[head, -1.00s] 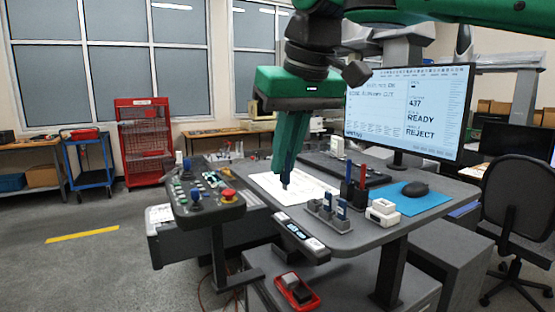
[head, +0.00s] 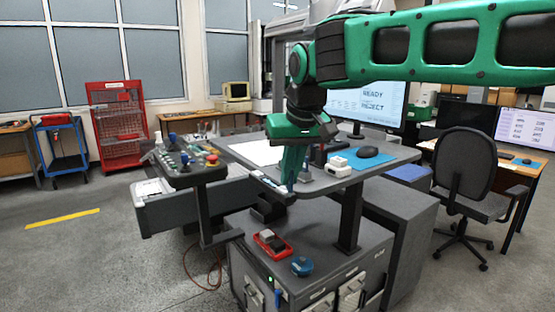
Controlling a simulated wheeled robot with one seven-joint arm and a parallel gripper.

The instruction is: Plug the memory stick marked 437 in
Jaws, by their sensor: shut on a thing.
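My gripper (head: 290,184) points down at the front edge of the desk, with its fingers closed. What it holds is small and hidden by the fingers; I take it to be a memory stick, and no marking is readable. The fingertips are over or just beside the dark bar (head: 266,182) with light labels on the desk's front edge; I cannot tell if they touch. The stick holder (head: 307,174) is mostly hidden behind the fingers. The monitor (head: 372,104) shows READY and REJECT, partly covered by my arm.
A white box (head: 337,166), blue mat (head: 346,156) and mouse (head: 368,152) lie to the right on the desk. A control panel (head: 183,172) stands left. Below, a red tray (head: 262,246) and blue round thing (head: 302,266) sit on the cabinet. A chair (head: 468,175) stands right.

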